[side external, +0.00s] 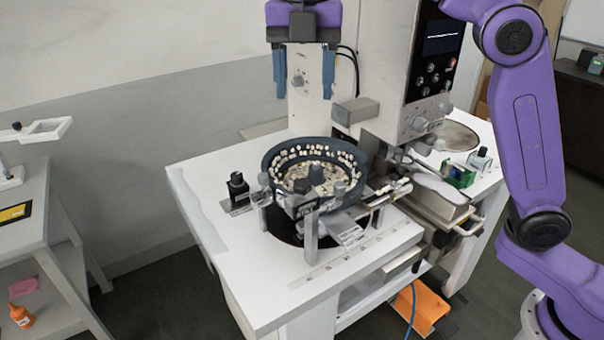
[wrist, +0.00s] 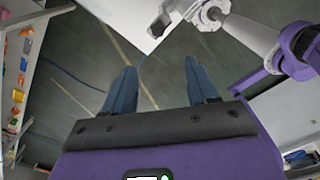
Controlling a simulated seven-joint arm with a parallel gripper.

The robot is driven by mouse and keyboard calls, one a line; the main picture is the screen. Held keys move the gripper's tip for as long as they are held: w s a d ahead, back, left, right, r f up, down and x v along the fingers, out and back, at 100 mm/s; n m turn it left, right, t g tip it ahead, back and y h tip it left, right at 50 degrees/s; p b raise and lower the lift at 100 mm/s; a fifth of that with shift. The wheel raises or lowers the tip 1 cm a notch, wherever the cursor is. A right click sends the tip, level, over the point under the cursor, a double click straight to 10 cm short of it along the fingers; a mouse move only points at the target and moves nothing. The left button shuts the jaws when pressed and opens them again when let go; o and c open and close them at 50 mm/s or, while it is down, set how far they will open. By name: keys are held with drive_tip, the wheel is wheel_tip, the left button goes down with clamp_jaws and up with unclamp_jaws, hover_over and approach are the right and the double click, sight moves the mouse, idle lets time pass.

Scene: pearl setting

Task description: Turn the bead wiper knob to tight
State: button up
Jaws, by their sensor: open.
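A dark round bowl (side external: 270,170) of pale beads stands on the white machine table in the side external view. A black knob-like fitting (side external: 238,188) and a small grey knob (side external: 264,180) sit at its left. More knobs show on the column (side external: 298,82) and on the right housing (side external: 420,123). I cannot tell which is the bead wiper knob, and no setting label is readable. My gripper (side external: 304,75) hangs above and behind the bowl, pointing down, open and empty. In the wrist view my gripper (wrist: 158,68) has its blue fingers apart over floor, with no knob identifiable.
The grey column and a control panel (side external: 440,45) stand behind the bowl. Metal brackets, a chute and a green box (side external: 460,175) crowd the bowl's right side. The table's front left (side external: 240,270) is clear. A side bench (side external: 30,225) stands at the left.

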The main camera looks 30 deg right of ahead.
sight(302, 182)
drive_tip(key=shift+n, duration=0.3)
drive_tip(key=f, duration=1.7)
drive_tip(key=shift+w, duration=0.2)
drive_tip(key=c, duration=1.1)
